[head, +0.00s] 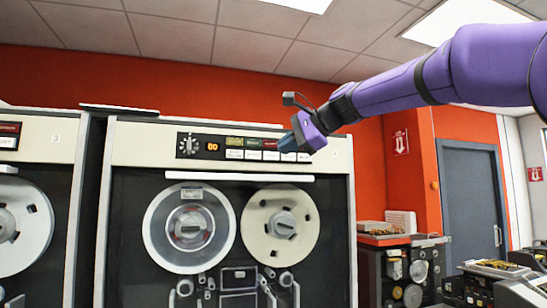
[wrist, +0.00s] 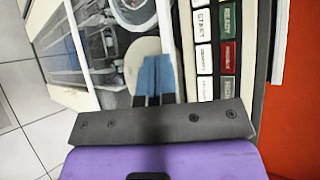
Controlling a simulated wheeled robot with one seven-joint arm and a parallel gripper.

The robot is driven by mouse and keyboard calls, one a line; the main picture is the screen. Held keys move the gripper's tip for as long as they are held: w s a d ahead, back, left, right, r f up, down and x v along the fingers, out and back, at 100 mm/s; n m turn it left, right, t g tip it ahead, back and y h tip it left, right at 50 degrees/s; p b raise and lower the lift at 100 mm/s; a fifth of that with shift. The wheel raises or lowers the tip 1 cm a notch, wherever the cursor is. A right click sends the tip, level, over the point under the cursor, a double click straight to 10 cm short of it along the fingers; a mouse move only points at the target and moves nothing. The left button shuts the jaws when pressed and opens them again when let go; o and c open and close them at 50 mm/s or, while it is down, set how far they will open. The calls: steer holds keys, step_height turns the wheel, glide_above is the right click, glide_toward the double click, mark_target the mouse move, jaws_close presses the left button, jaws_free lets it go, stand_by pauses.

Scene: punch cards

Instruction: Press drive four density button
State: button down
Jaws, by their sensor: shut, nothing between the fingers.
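The central tape drive (head: 130,140) has a control panel with a dial, an orange "00" display (head: 212,147) and two rows of buttons. White buttons (head: 253,155) form the lower row, and coloured ones the upper row, including a green one (head: 252,142). The wrist view shows white buttons (wrist: 203,57), a green READY button (wrist: 228,18) and a red one (wrist: 228,54). I cannot read which is density. My gripper (head: 283,145) is shut and empty, its blue fingers before the panel's right end; the fingers (wrist: 156,60) appear beside the white buttons. Contact cannot be told.
Two tape reels (head: 190,228) sit below the panel, with a light bar (head: 240,176) between. Another drive (head: 38,155) stands at left. Low equipment (head: 405,265) and a grey door (head: 472,195) are at right. A red wall (head: 190,85) rises behind.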

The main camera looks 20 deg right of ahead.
glide_toward(264, 158)
steer(key=shift+s+a+f+x, duration=0.1)
steer(key=shift+s+x, duration=0.05)
steer(key=shift+x, duration=0.7)
steer(key=shift+s+a+f+x, duration=0.1)
steer(key=shift+s+x, duration=0.05)
steer(key=shift+x, duration=0.75)
steer(key=shift+s+a+f+x, duration=0.1)
steer(key=shift+s+x, duration=0.05)
steer(key=shift+x, duration=0.7)
steer(key=shift+w, duration=0.1)
steer(key=shift+w, duration=0.3)
steer(key=shift+w, duration=0.55)
stand_by(0.8)
steer(key=shift+s, duration=0.15)
stand_by(0.3)
steer(key=shift+s, duration=0.8)
steer(key=shift+s, duration=0.15)
steer(key=shift+s, duration=2.4)
steer(key=shift+f, duration=0.1)
